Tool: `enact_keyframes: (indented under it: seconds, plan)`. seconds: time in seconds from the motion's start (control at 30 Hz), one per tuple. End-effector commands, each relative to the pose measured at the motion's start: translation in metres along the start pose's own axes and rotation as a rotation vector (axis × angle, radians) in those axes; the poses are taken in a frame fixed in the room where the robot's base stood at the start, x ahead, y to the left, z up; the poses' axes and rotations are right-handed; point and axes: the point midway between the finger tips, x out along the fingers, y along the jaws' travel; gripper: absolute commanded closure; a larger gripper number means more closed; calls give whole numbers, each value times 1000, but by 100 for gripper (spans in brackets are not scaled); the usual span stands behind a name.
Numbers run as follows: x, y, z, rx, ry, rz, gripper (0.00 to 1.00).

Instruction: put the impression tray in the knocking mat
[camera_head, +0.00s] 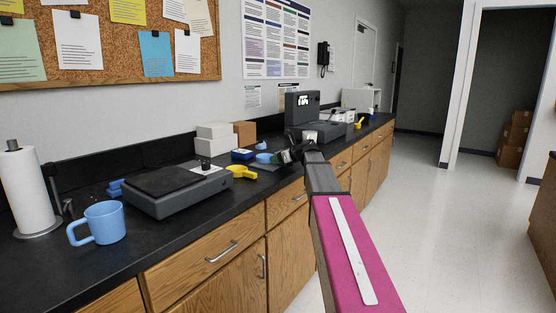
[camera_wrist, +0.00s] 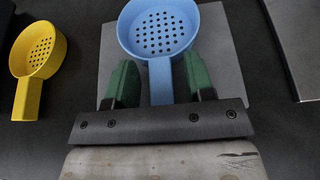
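A light blue perforated impression tray (camera_wrist: 158,32) lies on a flat grey mat (camera_wrist: 226,62), which looks like the knocking mat, in the wrist view. A yellow perforated tray (camera_wrist: 37,50) lies on the dark counter left of the mat. My gripper (camera_wrist: 161,80) is open, its green fingers on either side of the blue tray's handle, with a gap on each side. In the head view the blue tray (camera_head: 263,158), the mat (camera_head: 262,166) and the yellow tray (camera_head: 241,172) show small, beside my gripper (camera_head: 286,157).
A dark grey device (camera_head: 178,188) with a flat top stands nearer on the black counter, with a blue mug (camera_head: 97,223) and paper towel roll (camera_head: 27,190). Boxes (camera_head: 215,138) and a dark blue item (camera_head: 242,154) stand behind the mat. A grey machine (camera_head: 320,131) stands beyond my gripper.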

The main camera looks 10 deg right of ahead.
Motion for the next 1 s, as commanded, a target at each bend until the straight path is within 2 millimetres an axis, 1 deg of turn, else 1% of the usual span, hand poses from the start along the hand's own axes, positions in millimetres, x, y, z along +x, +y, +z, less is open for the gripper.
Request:
enact_keyframes:
  seconds: [0.2, 0.27, 0.37, 0.7, 0.8, 1.0]
  plan:
    - [-1, 0, 2, 0, 0, 0, 51]
    - [-6, 0, 2, 0, 0, -1, 51]
    - [-20, 1, 2, 0, 0, -1, 51]
    - [-87, 1, 2, 0, 0, -2, 51]
    - [-102, 1, 2, 0, 0, -2, 51]
    - [-119, 0, 2, 0, 0, -1, 51]
